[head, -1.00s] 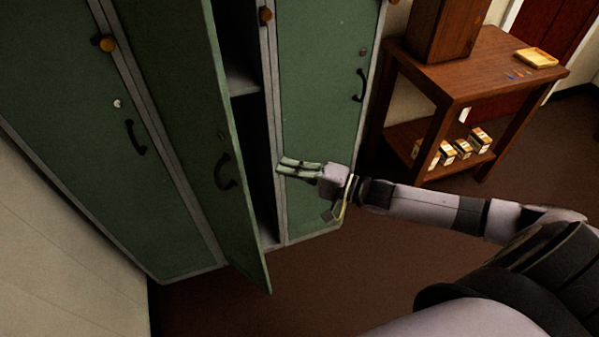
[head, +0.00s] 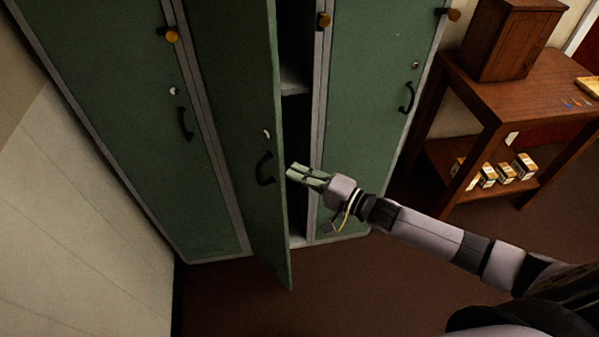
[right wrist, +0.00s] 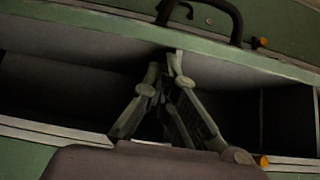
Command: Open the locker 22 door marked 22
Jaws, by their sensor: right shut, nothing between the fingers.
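The middle green locker door (head: 245,110) stands partly open, its free edge swung out from the frame. A black curved handle (head: 264,168) is on its outer face; no number is legible. The handle also shows at the top of the right wrist view (right wrist: 236,20). My right gripper (head: 290,172) is shut and empty. In the head view its fingertips are at the door's free edge, in front of the opening. In the right wrist view the fingertips (right wrist: 167,62) are close to the door edge; I cannot tell if they touch. My left gripper is not in view.
Shut green lockers stand to the left (head: 120,120) and right (head: 375,110). The dark locker interior (head: 296,130) shows through the gap. A wooden table (head: 520,95) with a wooden box (head: 512,40) and small cartons (head: 505,172) is at right. The brown floor in front is clear.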

